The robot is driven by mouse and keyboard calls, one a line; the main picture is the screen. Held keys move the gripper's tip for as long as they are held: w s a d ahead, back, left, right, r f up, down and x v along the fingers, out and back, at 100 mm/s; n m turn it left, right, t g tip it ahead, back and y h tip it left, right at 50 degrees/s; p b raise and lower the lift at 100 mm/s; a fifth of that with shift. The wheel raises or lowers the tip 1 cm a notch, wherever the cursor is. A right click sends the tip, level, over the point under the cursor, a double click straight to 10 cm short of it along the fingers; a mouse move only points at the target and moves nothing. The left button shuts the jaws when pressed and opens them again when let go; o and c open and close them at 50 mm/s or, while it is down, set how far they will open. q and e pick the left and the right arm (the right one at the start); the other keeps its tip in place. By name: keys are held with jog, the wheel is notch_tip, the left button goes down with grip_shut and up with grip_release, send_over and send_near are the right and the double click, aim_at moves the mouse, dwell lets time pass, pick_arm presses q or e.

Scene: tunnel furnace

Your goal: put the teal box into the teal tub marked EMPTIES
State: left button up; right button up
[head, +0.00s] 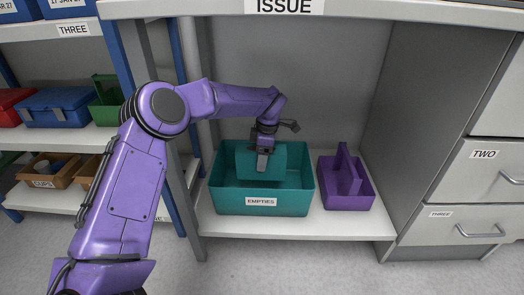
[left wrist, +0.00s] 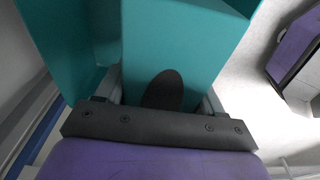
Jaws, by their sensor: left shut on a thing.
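The teal tub marked EMPTIES (head: 288,202) stands on the low shelf under the ISSUE counter. My left gripper (head: 263,160) reaches over the tub from above and is shut on the teal box (head: 246,160). The box is over or partly inside the tub's opening; how far its underside is from the tub floor is hidden. In the left wrist view the teal box (left wrist: 185,45) fills the space ahead of the gripper (left wrist: 160,100), and a tub wall (left wrist: 75,45) shows to its left. My right gripper is not in view.
A purple caddy (head: 347,190) with a raised handle stands just right of the tub. The ISSUE counter edge (head: 350,12) overhangs above. Grey drawers (head: 450,225) stand at right, and blue shelving (head: 75,140) with coloured boxes and bins at left.

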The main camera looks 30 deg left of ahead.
pick_arm(q)
notch_tip(320, 180, down, 4)
jog(key=shift+f+b, duration=0.2)
jog(key=shift+b, duration=0.35)
notch_tip(320, 180, down, 6)
jog(key=shift+r+b, duration=0.1)
jog(key=shift+b, duration=0.85)
jog(key=shift+f, duration=0.85)
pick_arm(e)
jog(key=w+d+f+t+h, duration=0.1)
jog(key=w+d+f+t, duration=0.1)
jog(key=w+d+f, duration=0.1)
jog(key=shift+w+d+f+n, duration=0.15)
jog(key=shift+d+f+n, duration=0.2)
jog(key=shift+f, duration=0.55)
pick_arm(q)
jog(key=o, duration=1.1)
